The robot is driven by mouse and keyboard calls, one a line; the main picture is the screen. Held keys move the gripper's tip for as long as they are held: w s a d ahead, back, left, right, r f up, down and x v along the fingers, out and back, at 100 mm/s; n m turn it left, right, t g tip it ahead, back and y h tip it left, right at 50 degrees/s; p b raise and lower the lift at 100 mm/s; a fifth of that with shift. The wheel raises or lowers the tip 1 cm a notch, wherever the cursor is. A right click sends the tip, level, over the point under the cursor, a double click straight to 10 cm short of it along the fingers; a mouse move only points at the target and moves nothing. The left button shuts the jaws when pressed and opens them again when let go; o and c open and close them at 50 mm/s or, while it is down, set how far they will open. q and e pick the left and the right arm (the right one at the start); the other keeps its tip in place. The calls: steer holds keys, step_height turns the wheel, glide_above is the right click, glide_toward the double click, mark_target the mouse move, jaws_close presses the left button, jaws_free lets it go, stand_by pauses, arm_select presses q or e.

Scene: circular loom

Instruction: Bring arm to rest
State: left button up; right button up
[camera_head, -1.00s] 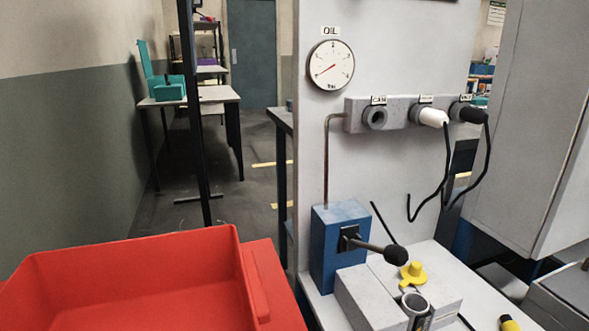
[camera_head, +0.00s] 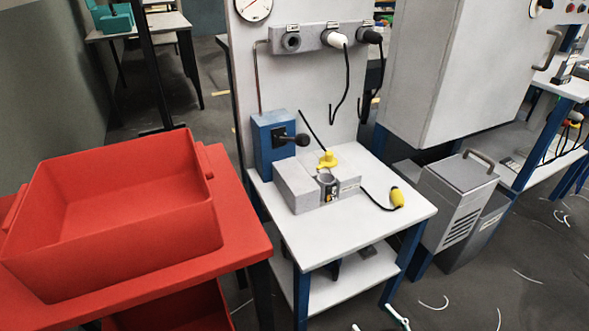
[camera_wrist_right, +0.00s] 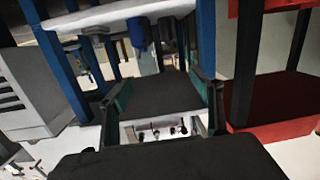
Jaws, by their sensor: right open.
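My right gripper (camera_wrist_right: 163,82) shows in the right wrist view, its two dark, teal-edged fingers spread apart with nothing held between them. It is low, among table legs and near floor level, apart from the furniture around it. I cannot make out the right arm or gripper clearly in the head view. My left arm and gripper are in neither view.
A white bench (camera_head: 385,220) carries a blue lever box (camera_head: 268,150), grey block (camera_head: 295,188) and yellow-ended cable (camera_head: 396,197). A red bin (camera_head: 120,235) on a red table (camera_head: 240,210) stands left. A grey cabinet unit (camera_head: 455,200) stands right. Pale strands litter the floor.

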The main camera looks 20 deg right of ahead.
arm_select(q)
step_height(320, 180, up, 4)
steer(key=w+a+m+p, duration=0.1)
steer(key=p, duration=0.3)
arm_select(e)
steer(key=a+r, duration=0.4)
steer(key=r, duration=0.4)
arm_select(q)
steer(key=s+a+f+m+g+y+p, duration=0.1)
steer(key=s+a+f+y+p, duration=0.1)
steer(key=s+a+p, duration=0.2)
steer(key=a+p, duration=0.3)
steer(key=p, duration=0.5)
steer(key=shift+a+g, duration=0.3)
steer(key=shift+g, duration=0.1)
arm_select(e)
steer(key=s+a+r+n+g, duration=0.1)
steer(key=s+a+r+g, duration=0.2)
steer(key=s, duration=0.4)
steer(key=s+a+r+n+g, duration=0.1)
steer(key=s+a+r+g, duration=0.2)
steer(key=s+a+r, duration=0.2)
steer(key=shift+s+a+r+n+y, duration=0.35)
steer(key=shift+s+a, duration=0.25)
steer(key=shift+s, duration=0.55)
